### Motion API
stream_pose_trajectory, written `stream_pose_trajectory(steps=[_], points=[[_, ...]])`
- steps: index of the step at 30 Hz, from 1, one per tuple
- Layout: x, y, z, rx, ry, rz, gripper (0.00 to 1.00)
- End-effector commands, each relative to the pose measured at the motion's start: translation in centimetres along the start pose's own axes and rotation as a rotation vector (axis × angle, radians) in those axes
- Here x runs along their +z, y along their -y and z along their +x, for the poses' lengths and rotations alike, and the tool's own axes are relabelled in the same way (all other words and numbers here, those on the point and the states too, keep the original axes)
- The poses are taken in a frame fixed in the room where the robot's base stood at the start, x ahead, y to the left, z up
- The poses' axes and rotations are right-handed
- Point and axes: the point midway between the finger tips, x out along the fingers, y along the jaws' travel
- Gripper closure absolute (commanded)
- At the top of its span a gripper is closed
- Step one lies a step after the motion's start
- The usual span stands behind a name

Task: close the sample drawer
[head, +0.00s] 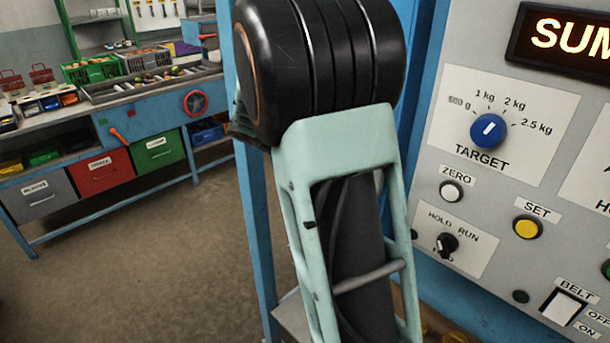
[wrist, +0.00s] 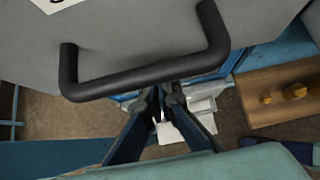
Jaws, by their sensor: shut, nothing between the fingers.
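In the wrist view a grey front panel (wrist: 140,30) with a black bar handle (wrist: 145,77) fills the upper part. A corner of a white label shows at its top left; its text is cut off, so I take it for the sample drawer without being sure. How far it stands open cannot be told. My gripper (wrist: 165,92) is shut and empty, its fingertips just below the middle of the handle in the picture. Whether they touch it is unclear. In the head view the gripper is out of frame, and my arm hides the middle.
A control panel (head: 478,195) with knobs and buttons stands at the right. A blue workbench (head: 145,118) with coloured bins is at the left, with open floor (head: 130,275) before it. The wrist view shows a wooden surface (wrist: 285,82) with small yellowish pieces at right.

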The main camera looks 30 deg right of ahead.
Motion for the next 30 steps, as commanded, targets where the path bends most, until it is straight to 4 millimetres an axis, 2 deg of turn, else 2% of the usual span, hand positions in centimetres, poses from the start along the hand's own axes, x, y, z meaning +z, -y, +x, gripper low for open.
stream_pose_trajectory(steps=[3, 11, 24, 30], points=[[0.9, 0.0, 0.8, 0.000, 0.000, 0.003, 1.00], [1.5, 0.0, 1.5, 0.000, 0.001, 0.001, 1.00], [1.7, 0.0, 1.4, 0.000, 0.005, 0.003, 1.00], [1.0, -0.5, 0.7, 0.001, 0.003, 0.002, 1.00]])
